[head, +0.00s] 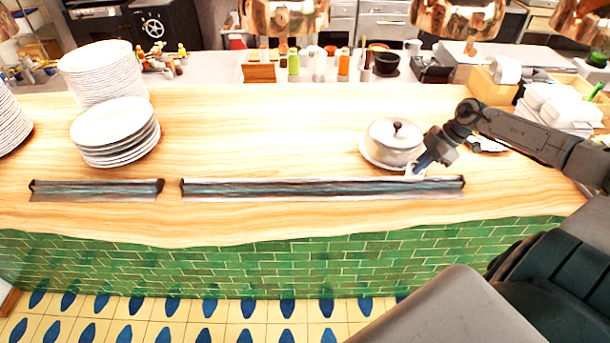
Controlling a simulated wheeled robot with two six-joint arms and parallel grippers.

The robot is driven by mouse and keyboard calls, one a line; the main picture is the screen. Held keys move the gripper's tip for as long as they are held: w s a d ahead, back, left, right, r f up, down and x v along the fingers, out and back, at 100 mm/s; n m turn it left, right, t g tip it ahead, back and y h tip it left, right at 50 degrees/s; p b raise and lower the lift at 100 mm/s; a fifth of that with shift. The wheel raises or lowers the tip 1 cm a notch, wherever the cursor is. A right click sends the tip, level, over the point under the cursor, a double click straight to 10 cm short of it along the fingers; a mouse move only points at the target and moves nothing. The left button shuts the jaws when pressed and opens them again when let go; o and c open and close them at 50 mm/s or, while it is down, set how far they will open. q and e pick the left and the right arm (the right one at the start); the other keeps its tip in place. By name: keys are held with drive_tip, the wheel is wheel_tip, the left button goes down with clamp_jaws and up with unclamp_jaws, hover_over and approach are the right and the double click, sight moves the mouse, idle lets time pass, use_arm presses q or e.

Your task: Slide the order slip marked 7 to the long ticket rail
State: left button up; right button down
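The long ticket rail (300,190) lies along the front of the wooden counter. A small white slip (414,174) shows at the tip of my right gripper (424,164), just behind the rail's right part; its number cannot be read. My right gripper reaches in from the right and points down at the slip, beside the lidded pot. Its fingers are too small and dark to tell whether they are open or shut, or whether they hold the slip. My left gripper is not in view.
A lidded pot (394,141) on a plate stands close left of my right gripper. A shorter rail (97,190) lies to the left. Plate stacks (114,130) stand at the left, and white containers (560,105) at the right. The counter's middle (255,130) is clear.

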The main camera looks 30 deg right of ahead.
sight(425, 171)
drive_tip(key=shift+s+d, duration=0.5)
drive_tip(key=shift+d, duration=0.3)
drive_tip(key=shift+s+d, duration=0.45)
drive_tip(key=shift+d, duration=0.35)
drive_tip(key=shift+s+d, duration=0.4)
drive_tip(key=shift+d, duration=0.3)
drive_tip(key=c, duration=1)
unclamp_jaws()
